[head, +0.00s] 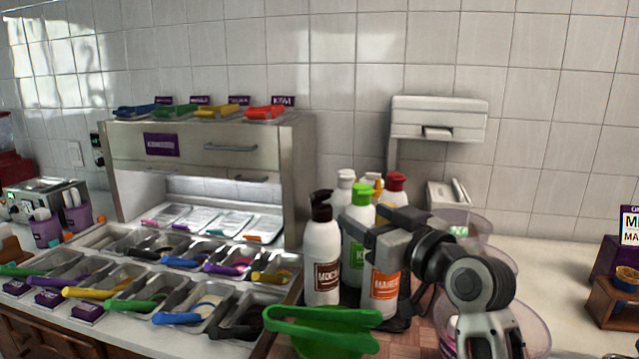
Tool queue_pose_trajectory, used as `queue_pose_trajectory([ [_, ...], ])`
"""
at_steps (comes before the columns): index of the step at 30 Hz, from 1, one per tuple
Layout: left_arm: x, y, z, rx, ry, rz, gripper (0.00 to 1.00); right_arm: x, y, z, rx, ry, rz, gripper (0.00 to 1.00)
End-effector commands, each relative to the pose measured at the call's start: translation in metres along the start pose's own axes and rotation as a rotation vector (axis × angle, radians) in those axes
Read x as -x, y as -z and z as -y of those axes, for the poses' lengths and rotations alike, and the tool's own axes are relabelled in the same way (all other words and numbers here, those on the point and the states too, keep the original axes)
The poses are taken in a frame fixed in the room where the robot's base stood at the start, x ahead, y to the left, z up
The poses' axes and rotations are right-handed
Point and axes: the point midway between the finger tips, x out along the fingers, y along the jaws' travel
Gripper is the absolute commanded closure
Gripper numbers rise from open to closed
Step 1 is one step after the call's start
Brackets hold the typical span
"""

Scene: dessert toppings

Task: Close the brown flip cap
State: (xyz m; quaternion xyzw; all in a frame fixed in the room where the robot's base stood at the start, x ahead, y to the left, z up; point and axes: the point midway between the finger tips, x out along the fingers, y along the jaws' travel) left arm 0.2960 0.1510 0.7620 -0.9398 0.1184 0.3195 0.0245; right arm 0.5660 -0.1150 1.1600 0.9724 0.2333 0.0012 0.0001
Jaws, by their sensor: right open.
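The brown flip cap (321,206) tops a white bottle labelled MOCHA (322,262), which stands upright in the bottle group in the head view. The cap's lid appears tipped up, though its small size makes the exact angle hard to tell. My right gripper (378,232) is open, to the right of the brown cap and apart from it. It is in front of the bottle with the orange label (385,282) and hides that bottle's top. My left gripper is not in view.
A green-capped bottle (358,218) and a red-capped bottle (396,182) stand close by. Clear containers (525,325) stand right. A steel topping station (290,180) fills the left. Some counter (565,280) is clear at right.

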Motion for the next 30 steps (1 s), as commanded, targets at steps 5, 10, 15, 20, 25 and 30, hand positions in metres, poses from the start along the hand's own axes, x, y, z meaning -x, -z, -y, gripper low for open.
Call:
queue_pose_trajectory([
  [5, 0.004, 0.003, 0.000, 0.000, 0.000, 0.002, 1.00, -0.029, 0.002, 0.001, -0.004, 0.002, 0.002, 0.39],
  [10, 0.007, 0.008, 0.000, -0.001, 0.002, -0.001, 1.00, -0.066, 0.002, 0.001, -0.004, 0.001, 0.002, 0.39],
  [15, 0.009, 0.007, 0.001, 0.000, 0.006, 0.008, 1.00, -0.101, 0.002, 0.001, -0.004, 0.002, 0.002, 0.39],
  [20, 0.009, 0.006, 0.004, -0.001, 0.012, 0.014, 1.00, -0.128, 0.002, 0.001, -0.002, 0.001, 0.002, 0.39],
  [25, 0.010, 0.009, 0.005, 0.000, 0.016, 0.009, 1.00, -0.145, 0.001, 0.000, -0.001, 0.000, 0.001, 0.39],
  [30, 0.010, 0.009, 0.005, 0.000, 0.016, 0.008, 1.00, -0.153, 0.000, 0.000, 0.000, -0.001, 0.001, 0.39],
])
